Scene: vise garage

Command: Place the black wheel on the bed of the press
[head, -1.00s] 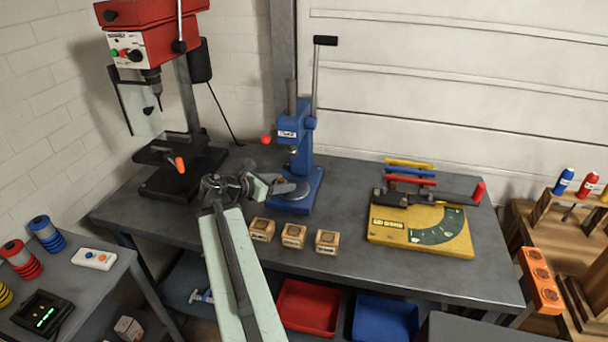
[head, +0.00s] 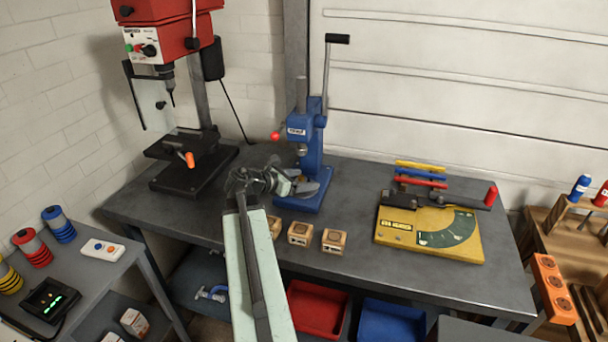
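The blue press (head: 310,150) stands on the grey workbench, with a lever at its upper right and a red ball on its left. Its bed, low at the front of the base, is largely covered by my gripper (head: 304,186). My arm reaches up from the bottom of the head view, and my gripper overlaps the front of the press, below its ram. I cannot tell whether it touches the bed or whether its fingers are open or shut. I cannot make out a black wheel; one in or behind my gripper would be hidden.
Several small wooden blocks (head: 301,233) stand in front of the press. A yellow bending tool (head: 430,228) lies to the right, with coloured bars behind it. A red drill press (head: 170,40) stands to the left. A side table (head: 95,275) holds coloured disc stacks. Bench space is free at front right.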

